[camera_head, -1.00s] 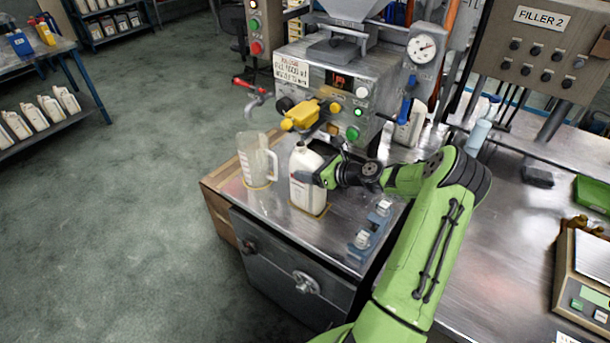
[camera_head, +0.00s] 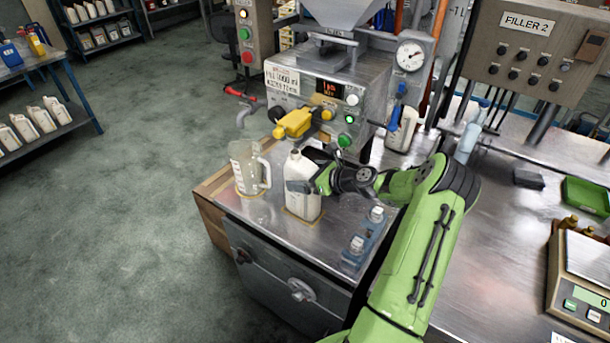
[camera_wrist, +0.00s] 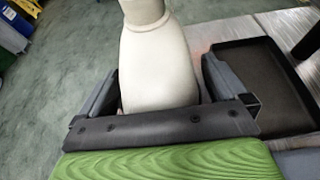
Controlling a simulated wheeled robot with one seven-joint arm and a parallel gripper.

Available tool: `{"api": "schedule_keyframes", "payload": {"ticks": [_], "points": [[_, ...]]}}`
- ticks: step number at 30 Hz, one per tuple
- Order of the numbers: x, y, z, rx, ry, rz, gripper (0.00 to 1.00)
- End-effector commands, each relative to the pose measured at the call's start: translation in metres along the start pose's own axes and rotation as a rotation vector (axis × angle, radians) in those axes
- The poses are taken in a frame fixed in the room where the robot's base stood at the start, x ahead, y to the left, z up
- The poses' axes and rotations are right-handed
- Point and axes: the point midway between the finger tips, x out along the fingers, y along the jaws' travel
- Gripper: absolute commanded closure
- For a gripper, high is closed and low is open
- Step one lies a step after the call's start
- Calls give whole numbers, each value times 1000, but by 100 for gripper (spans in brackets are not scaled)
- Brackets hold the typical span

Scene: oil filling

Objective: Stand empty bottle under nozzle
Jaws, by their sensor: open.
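A white bottle (camera_head: 302,198) with a label stands upright, uncapped, on a yellow-outlined spot on the steel bench, in front of the filler (camera_head: 300,85). My gripper (camera_head: 312,182) is at the bottle's right side, open, with its fingers on either side of the bottle's body. In the wrist view the bottle (camera_wrist: 155,65) stands between the spread fingers of my gripper (camera_wrist: 160,92); its top is cut off, and I cannot tell whether either finger touches it. The filler's yellow valve (camera_head: 296,122) is above and behind the bottle. The nozzle outlet is not clearly visible.
A clear jug (camera_head: 248,168) stands close to the bottle's left. A blue holder with clear caps (camera_head: 360,240) lies to its front right. Another white bottle (camera_head: 402,132) stands behind my arm. A scale (camera_head: 580,270) is at the far right.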

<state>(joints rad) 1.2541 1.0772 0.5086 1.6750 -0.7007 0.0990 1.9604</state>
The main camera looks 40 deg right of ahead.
Motion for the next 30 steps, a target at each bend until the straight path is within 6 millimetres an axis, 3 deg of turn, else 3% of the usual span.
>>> {"api": "schedule_keyframes", "payload": {"ticks": [5,12,18,22,30], "points": [[-31,-1,1,1,1,-5,1],[-101,-2,2,2,0,-6,1],[-144,-1,1,0,0,-3,1],[-155,0,0,0,0,-1,1],[-156,0,0,0,0,0,1]]}}
